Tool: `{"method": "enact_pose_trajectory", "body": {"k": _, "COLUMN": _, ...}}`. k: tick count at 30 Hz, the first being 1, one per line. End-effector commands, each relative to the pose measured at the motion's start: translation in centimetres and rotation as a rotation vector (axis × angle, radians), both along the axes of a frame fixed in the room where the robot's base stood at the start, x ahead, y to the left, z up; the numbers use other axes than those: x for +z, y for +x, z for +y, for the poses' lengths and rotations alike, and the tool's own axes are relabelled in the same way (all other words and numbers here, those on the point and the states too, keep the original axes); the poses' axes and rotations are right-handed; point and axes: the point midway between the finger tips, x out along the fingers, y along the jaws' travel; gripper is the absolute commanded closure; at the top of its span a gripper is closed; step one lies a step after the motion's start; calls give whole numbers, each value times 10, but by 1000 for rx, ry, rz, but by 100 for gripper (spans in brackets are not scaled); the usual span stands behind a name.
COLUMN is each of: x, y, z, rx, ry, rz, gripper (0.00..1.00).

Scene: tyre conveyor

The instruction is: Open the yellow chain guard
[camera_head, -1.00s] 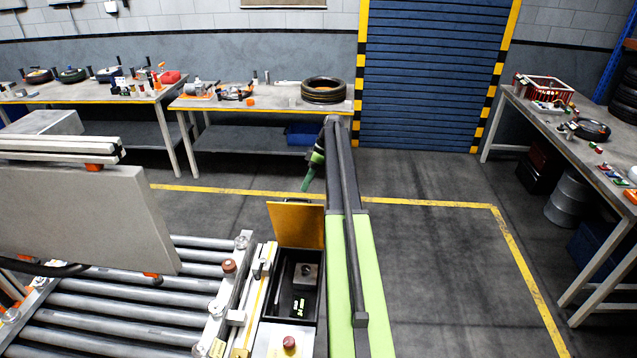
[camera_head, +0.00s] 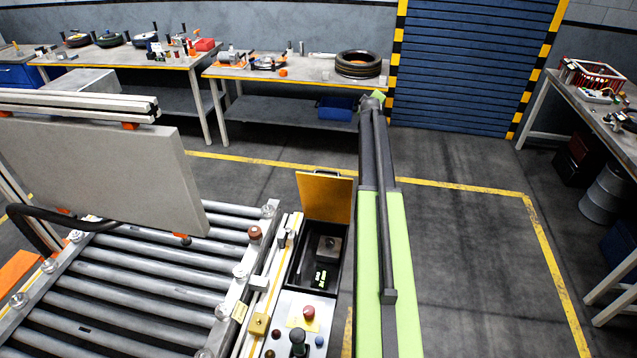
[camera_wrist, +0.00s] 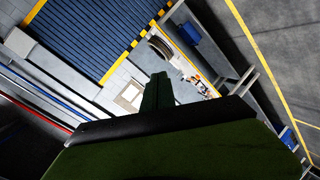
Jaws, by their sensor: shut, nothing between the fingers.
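The yellow chain guard (camera_head: 324,197) is a flat orange-yellow panel with a dark handle on its top edge. It stands up, tilted back, at the far edge of an open black box (camera_head: 338,288). A dark unit with a green-lit label shows inside the box. My gripper is mostly hidden behind my arm in the head view; a small green part (camera_head: 378,96) shows at the arm's far end, beyond and right of the guard, apart from it. In the wrist view my green gripper (camera_wrist: 158,88) is shut and empty, pointing towards the back wall and blue shutter.
A roller conveyor (camera_head: 140,290) and a large grey panel (camera_head: 100,180) lie left of the box. A control panel with buttons (camera_head: 308,313) is in front. Workbenches (camera_head: 290,75) stand behind, one with a tyre (camera_head: 358,64). The floor (camera_head: 460,240) on the right is clear.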

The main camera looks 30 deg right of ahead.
Motion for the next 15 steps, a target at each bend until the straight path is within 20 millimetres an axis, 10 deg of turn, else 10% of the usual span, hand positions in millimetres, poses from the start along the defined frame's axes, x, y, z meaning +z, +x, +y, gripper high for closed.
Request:
{"method": "enact_pose_trajectory", "body": {"k": 4, "x": 69, "y": -21, "z": 28, "rx": 136, "ry": -389, "rz": -275, "gripper": 100}}
{"method": "enact_pose_trajectory", "body": {"k": 8, "x": 96, "y": -45, "z": 110, "rx": 417, "ry": -675, "rz": -454, "gripper": 100}}
{"method": "enact_pose_trajectory", "body": {"k": 11, "x": 77, "y": -73, "z": 188, "rx": 692, "ry": -818, "rz": -524, "gripper": 100}}
{"method": "enact_pose_trajectory", "body": {"k": 15, "x": 2, "y": -130, "z": 284, "rx": 1083, "ry": -910, "rz": -523, "gripper": 100}}
